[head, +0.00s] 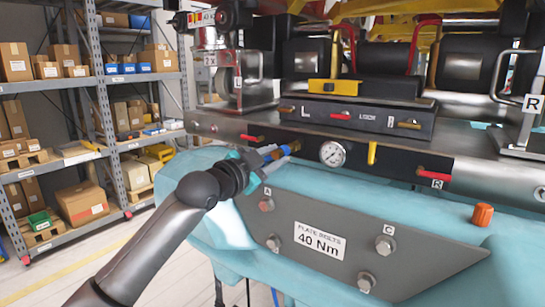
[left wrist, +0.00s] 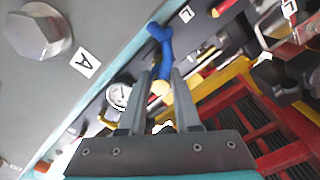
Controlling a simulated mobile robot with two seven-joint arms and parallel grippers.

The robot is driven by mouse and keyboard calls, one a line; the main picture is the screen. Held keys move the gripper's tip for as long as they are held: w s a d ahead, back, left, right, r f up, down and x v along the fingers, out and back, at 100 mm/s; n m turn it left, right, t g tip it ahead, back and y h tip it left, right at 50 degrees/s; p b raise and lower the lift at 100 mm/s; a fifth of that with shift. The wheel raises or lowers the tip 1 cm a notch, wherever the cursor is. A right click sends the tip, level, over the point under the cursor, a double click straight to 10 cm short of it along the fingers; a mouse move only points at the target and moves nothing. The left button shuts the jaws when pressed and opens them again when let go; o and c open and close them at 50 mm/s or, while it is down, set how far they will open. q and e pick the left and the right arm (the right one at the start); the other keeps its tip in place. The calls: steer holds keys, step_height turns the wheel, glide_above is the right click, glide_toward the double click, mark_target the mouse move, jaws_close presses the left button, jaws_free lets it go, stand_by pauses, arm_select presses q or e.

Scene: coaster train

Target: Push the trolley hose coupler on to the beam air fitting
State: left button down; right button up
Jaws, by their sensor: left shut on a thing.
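My left gripper (head: 276,156) is in front of the dark beam (head: 385,160), left of the round gauge. In the left wrist view its two fingers (left wrist: 163,74) are closed on the blue hose coupler (left wrist: 162,50), whose pale tan end shows between the fingers. The blue part bends at its far end. In the head view a bit of blue (head: 268,150) shows at the fingertips, close to the beam's face. The beam air fitting cannot be made out clearly; the gripper may hide it. I cannot tell whether coupler and fitting touch. My right gripper is out of view.
The pressure gauge (head: 333,153) is close to the right of the gripper. A yellow lever (head: 372,153) and red handles (head: 434,175) stick out from the beam. Below is a grey plate (head: 345,235) with protruding bolts. Shelving (head: 95,85) stands back left.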

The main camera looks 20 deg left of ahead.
arm_select(q)
steer(key=c, duration=0.5)
jaws_free()
steer(key=shift+w+d, duration=0.1)
steer(key=shift+c, duration=0.2)
steer(key=shift+f, duration=0.1)
steer(key=b+v, duration=0.3)
steer(key=v, duration=1.2)
steer(key=shift+s+b, duration=0.2)
steer(key=shift+b, duration=0.2)
